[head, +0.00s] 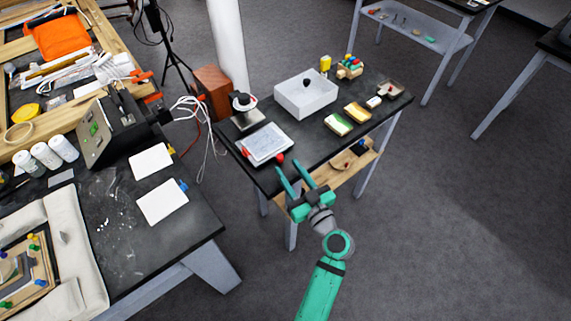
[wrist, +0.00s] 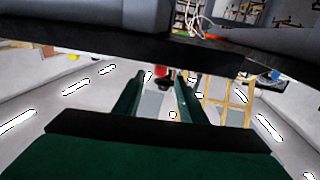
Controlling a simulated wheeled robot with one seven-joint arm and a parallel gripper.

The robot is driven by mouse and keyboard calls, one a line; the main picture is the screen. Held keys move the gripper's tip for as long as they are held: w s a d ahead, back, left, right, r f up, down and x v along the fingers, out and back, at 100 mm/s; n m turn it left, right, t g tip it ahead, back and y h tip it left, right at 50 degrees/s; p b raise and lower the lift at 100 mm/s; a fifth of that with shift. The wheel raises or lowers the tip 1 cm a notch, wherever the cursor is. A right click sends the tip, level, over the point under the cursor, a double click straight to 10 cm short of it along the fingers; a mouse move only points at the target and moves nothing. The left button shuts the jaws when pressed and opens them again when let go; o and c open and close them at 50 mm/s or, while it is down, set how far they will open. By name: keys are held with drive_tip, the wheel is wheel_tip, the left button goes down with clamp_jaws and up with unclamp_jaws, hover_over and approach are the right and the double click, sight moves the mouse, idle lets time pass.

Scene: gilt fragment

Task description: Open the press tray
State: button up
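A flat pale tray (head: 264,142) with a grey sheet-like top lies at the near left of the dark table. It looks like the press tray, though I cannot be sure. Two red knobs sit at its near edge, one at the left and one at the right (head: 280,158). My green gripper (head: 287,165) is open and empty, just in front of the table's near edge by the right knob. In the wrist view a red knob (wrist: 161,71) shows between the spread fingertips (wrist: 160,76); contact cannot be told.
The dark table (head: 300,146) also holds a white bin (head: 306,98), a round-topped device (head: 243,108), sponges and small blocks. A wooden lower shelf (head: 335,172) is below. A cluttered workbench (head: 120,215) stands at left.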

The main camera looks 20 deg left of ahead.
drive_tip(key=v, duration=0.7)
drive_tip(key=shift+s+d, duration=0.1)
drive_tip(key=s+d+f+m+t+h, duration=0.2)
drive_tip(key=s+d+f+m+h, duration=0.8)
drive_tip(key=s+f, duration=0.4)
drive_tip(key=s+d+r+t+h, duration=0.2)
drive_tip(key=s+r+h, duration=0.2)
drive_tip(key=s+r, duration=0.7)
drive_tip(key=v, duration=0.4)
drive_tip(key=shift+s+d+f, duration=0.2)
drive_tip(key=shift+d+f, duration=0.05)
drive_tip(key=shift+d, duration=0.1)
